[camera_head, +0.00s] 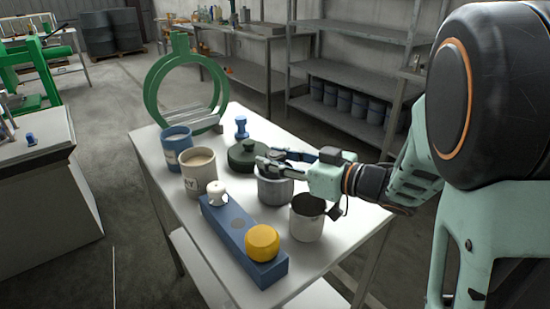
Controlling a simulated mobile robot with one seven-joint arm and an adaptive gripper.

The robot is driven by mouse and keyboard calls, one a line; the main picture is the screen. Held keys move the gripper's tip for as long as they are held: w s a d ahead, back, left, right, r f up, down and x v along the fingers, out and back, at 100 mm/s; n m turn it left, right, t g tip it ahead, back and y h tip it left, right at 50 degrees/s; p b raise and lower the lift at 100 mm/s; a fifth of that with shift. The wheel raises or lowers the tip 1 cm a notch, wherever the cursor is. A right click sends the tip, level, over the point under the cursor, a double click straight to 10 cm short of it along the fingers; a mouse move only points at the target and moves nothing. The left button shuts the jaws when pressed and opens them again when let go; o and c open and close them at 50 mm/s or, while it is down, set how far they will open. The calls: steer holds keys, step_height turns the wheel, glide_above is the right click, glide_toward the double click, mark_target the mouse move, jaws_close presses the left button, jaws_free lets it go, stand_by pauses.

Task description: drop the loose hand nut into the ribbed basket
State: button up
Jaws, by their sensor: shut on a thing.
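My gripper (270,160) reaches in from the right, low over the table, with its fingers above the mouth of a grey round pot (275,191). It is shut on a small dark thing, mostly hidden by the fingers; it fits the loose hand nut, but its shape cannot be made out. The grey pot may be the ribbed basket; ribs are too small to tell for sure. A dark green lidded thing (246,158) is just left of the fingertips.
A blue block (225,226) bears a yellow knob (262,243) and a white knob (217,193). A beige mug (200,175), a blue cup (177,150), a pale metal cup (306,220), a blue knobbed piece (241,127) and a green ring stand (152,92) crowd the white table (355,222).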

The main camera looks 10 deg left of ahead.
steer(key=o, duration=1.2)
steer(key=v, duration=1.2)
steer(key=shift+w, duration=0.1)
